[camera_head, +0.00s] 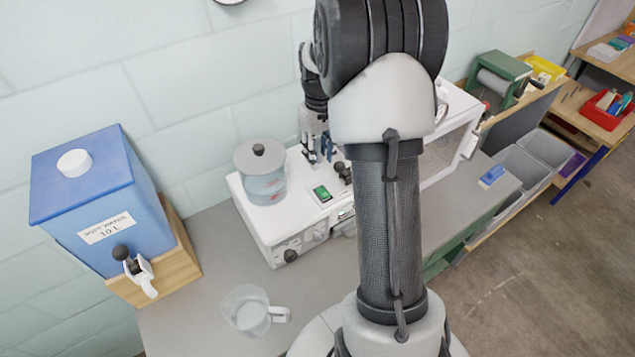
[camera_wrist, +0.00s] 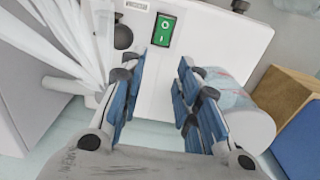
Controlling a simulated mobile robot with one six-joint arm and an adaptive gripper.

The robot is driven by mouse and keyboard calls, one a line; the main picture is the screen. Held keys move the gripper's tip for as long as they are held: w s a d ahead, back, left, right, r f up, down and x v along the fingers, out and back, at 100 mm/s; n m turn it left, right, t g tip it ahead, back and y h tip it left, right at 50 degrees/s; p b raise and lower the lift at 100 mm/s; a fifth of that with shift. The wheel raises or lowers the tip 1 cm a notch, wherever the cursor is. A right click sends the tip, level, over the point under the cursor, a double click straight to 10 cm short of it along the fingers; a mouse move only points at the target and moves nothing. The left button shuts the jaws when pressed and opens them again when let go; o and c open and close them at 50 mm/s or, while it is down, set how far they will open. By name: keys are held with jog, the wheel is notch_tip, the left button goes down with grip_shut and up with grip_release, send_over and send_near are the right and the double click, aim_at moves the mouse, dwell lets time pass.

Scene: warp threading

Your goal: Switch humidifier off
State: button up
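The white humidifier (camera_head: 265,222) stands on the grey bench, with a clear water tank (camera_head: 263,180) under a grey lid on its left part. A green rocker switch (camera_head: 322,193) sits on its top; in the wrist view the switch (camera_wrist: 163,30) shows lit green in a dark frame. My gripper (camera_head: 322,152) is above the humidifier, just behind the switch in the head view. In the wrist view my gripper (camera_wrist: 163,66) is open and empty, with blue-padded fingers apart. The switch lies just beyond the fingertips, roughly in line with the gap, and nothing visibly touches it.
A blue 10 L water container (camera_head: 85,205) with a tap stands on a wooden block (camera_head: 180,250) at left. A clear jug (camera_head: 250,312) is on the bench in front. Black knobs (camera_wrist: 123,37) stand close to the switch. A white cabinet (camera_head: 450,145) is to the right.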

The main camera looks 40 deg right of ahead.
aim_at(319, 188)
notch_tip(319, 188, down, 12)
jog(key=shift+r+b, duration=0.25)
jog(key=shift+b, duration=0.45)
jog(key=shift+c, duration=0.2)
